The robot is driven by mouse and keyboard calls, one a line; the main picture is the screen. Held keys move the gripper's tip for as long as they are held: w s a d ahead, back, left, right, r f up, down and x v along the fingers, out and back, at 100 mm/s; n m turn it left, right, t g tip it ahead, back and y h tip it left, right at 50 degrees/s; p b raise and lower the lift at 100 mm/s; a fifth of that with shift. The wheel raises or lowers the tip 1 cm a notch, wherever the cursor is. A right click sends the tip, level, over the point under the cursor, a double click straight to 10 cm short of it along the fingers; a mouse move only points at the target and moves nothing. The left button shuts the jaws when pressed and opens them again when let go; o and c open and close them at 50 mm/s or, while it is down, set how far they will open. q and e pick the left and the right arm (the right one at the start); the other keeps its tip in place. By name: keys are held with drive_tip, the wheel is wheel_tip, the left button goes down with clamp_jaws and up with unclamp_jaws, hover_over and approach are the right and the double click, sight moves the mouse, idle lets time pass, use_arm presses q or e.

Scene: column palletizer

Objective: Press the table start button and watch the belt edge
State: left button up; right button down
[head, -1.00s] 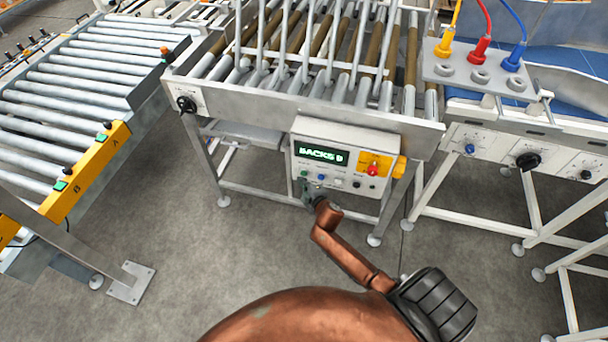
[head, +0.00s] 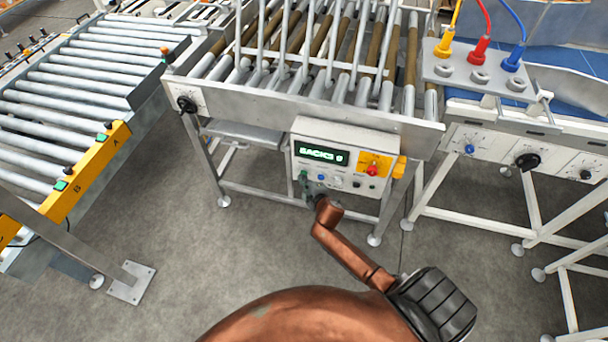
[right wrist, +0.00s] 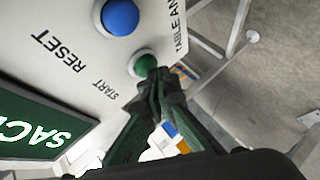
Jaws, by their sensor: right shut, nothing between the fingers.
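The table control box (head: 307,163) hangs on the front of the roller table and has a lit display (head: 321,153). In the right wrist view the green start button (right wrist: 142,60) sits beside the word START, near the blue reset button (right wrist: 120,16). My right gripper (right wrist: 156,76) is shut and empty, its fingertips at the start button and overlapping its edge; I cannot tell whether the button is pressed in. In the head view that gripper (head: 306,187) is small at the lower left of the box. My left gripper is not in view.
The roller table (head: 300,108) carries upright metal bars and brown rollers. A roller conveyor (head: 90,75) with a yellow button rail (head: 90,168) stands left. A blue belt unit (head: 575,95) with knobs and coloured hoses stands right.

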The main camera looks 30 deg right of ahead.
drive_tip(key=shift+w+d, duration=0.15)
drive_tip(key=shift+d, duration=0.1)
idle(0.4)
drive_tip(key=shift+s+a+p, duration=0.3)
drive_tip(key=shift+s+a, duration=0.3)
drive_tip(key=shift+a, duration=0.15)
drive_tip(key=s+a+p, duration=0.1)
drive_tip(key=s+a, duration=0.2)
drive_tip(key=shift+s+a, duration=0.15)
drive_tip(key=shift+a, duration=0.25)
idle(0.9)
